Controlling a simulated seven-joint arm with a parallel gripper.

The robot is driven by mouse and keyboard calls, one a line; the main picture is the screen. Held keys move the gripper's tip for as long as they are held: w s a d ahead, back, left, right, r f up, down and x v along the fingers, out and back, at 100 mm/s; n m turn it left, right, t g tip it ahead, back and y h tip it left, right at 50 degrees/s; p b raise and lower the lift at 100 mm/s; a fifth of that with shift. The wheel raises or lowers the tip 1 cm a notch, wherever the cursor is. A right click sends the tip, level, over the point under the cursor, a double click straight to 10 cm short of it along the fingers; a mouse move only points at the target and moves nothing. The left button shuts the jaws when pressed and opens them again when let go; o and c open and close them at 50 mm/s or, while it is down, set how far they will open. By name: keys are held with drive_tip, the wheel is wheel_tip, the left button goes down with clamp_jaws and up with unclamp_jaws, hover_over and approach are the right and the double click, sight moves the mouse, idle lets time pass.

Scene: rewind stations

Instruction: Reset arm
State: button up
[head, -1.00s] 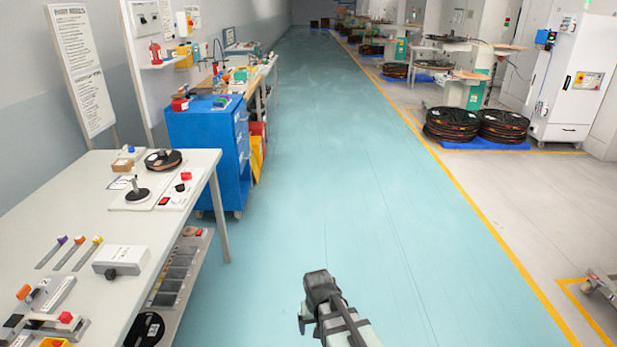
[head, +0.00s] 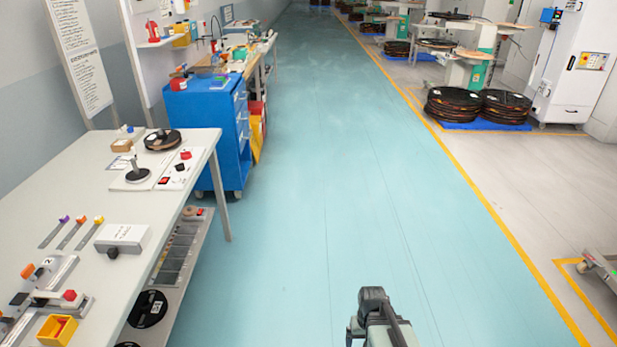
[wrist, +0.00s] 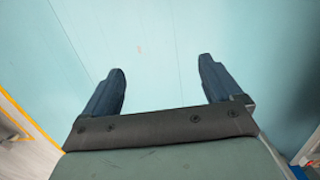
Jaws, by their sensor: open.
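My gripper shows in the wrist view (wrist: 162,85), its two dark blue fingers wide apart with only pale teal floor between them. It is open and empty. In the head view my arm reaches in at the bottom, right of centre, over the open floor. Its fingers cannot be made out there. It is well clear of the white workbench (head: 60,200) on the left and touches nothing.
The bench carries a black reel (head: 162,140), a grey box (head: 122,238) and a yellow bin (head: 58,330). A blue cabinet (head: 205,130) stands behind it. Reel stacks (head: 453,104) and a white cabinet (head: 570,80) stand right of the yellow floor line. The teal aisle is clear.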

drive_tip(key=s+f+g, duration=0.2)
drive_tip(key=s+f, duration=0.5)
drive_tip(key=s, duration=0.5)
drive_tip(key=s+f+g, duration=0.3)
drive_tip(key=s+f, duration=0.5)
drive_tip(key=s, duration=0.5)
drive_tip(key=shift+g, duration=0.3)
drive_tip(key=shift+s, duration=0.1)
drive_tip(key=shift+c, duration=0.2)
drive_tip(key=shift+c, duration=1.4)
